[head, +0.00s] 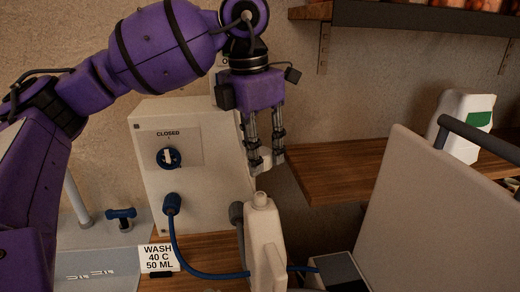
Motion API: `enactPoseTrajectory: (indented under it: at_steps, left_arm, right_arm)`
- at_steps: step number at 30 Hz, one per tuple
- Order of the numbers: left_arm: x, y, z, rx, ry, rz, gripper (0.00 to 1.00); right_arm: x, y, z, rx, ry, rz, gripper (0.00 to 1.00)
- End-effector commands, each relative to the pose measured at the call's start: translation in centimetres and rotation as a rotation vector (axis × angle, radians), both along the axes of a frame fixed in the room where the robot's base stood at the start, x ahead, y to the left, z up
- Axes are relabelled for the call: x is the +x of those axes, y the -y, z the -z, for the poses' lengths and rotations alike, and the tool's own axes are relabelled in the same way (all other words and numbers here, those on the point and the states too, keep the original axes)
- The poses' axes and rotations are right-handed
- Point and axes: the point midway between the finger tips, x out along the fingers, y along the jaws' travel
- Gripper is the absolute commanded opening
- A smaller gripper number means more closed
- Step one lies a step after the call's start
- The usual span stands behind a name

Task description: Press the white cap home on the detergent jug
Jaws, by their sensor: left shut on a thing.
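The pale detergent jug (265,250) stands upright at the bottom centre of the head view, its narrow neck (260,199) facing up. My left gripper (266,168) points down above the neck, with a small gap between fingertips and jug. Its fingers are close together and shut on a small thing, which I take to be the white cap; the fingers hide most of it. I cannot make out a separate cap on the neck. The lower part of the jug is cut off by the picture edge. My right gripper is not in view.
A pale control box (190,125) with a blue knob and a blue hose stands behind and left of the jug. A "WASH 40 C 50 ML" card (159,260) is at lower left. A large pale panel (420,215) rises at right. A wooden shelf (345,170) holds a white container (463,120).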

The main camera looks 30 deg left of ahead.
Motion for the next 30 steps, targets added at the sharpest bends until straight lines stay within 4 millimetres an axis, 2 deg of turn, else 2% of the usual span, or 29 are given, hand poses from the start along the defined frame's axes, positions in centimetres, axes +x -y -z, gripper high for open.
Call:
enactPoseTrajectory:
  at_steps: [5, 11, 30]
  left_arm:
    - [0.0, 0.0, 0.0, 0.0, 0.0, 0.002, 0.14]
    - [0.0, 0.0, -0.1, 0.007, 0.001, 0.002, 0.14]
    - [0.0, 0.0, 5.5, 0.007, -0.004, 0.002, 0.14]
  right_arm:
    - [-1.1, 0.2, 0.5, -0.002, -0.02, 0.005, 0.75]
    - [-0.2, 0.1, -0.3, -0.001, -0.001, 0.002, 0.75]
    - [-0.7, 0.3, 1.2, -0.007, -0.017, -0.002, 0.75]
